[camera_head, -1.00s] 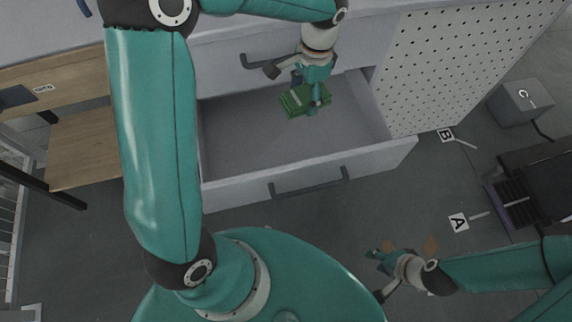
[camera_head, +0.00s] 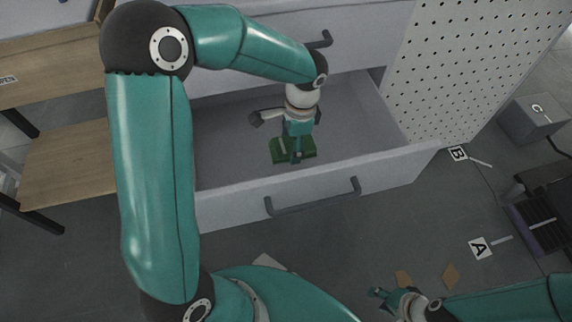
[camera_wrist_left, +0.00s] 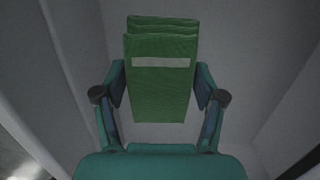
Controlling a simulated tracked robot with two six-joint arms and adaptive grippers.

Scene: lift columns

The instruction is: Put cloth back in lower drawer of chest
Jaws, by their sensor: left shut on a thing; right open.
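The green folded cloth (camera_head: 307,151) with a pale stripe shows at the lower drawer of the chest. My left gripper (camera_head: 295,152) is shut on it, with a finger on each side in the left wrist view (camera_wrist_left: 160,92). The lower drawer (camera_head: 228,143) is pulled open, and the cloth is over or inside it; I cannot tell whether it touches the drawer floor. Grey drawer walls surround the cloth in the wrist view. My right gripper (camera_head: 382,298) is open and empty, low at the right, away from the chest.
The drawer front has a dark handle (camera_head: 313,198). A white perforated panel (camera_head: 455,65) stands right of the drawer. A wooden shelf unit (camera_head: 70,155) is at the left. A grey box marked C (camera_head: 532,118) and floor labels lie at the right.

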